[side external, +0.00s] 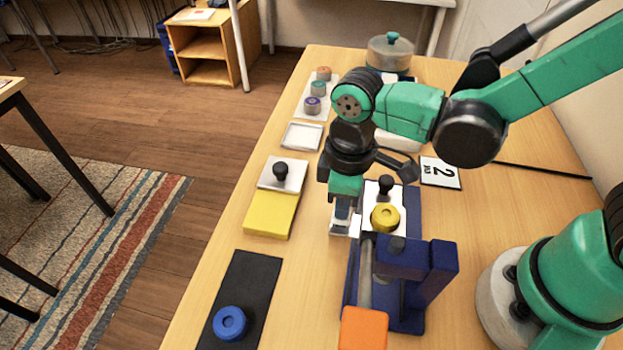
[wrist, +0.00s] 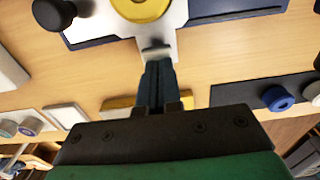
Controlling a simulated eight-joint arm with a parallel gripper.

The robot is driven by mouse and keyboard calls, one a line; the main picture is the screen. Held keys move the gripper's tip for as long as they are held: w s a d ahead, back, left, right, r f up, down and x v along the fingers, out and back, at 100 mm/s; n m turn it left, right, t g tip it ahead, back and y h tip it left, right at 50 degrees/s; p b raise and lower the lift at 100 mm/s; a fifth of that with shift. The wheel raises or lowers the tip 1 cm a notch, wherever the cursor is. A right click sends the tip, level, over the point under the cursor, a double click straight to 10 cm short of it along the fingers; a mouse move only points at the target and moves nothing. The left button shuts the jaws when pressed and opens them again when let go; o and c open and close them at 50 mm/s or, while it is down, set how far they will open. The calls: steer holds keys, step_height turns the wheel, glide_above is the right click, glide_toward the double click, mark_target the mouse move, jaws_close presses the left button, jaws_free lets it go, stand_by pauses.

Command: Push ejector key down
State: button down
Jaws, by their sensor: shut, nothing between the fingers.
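A blue fixture (side external: 412,318) stands on the table and carries a white plate (side external: 372,193) with a yellow knob (side external: 385,218) and a black knob (side external: 386,186). In the wrist view a pale tab (wrist: 157,47) sticks out from the plate's edge, below the yellow knob (wrist: 141,6). It may be the ejector key; no label shows. My gripper (side external: 343,228) points down at the fixture's left side. Its fingers (wrist: 157,68) are shut and empty, with their tips at or just over the tab. I cannot tell whether they touch it.
An orange block (side external: 363,329) sits at the fixture's front end. A yellow block (side external: 271,213) with a white top and black knob stands to the left. A black mat (side external: 246,285) holds a blue ring (side external: 230,323). A card marked 2 (side external: 441,173) lies behind right.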

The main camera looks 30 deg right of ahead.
step_height(320, 180, up, 13)
stand_by(0.5)
stand_by(0.4)
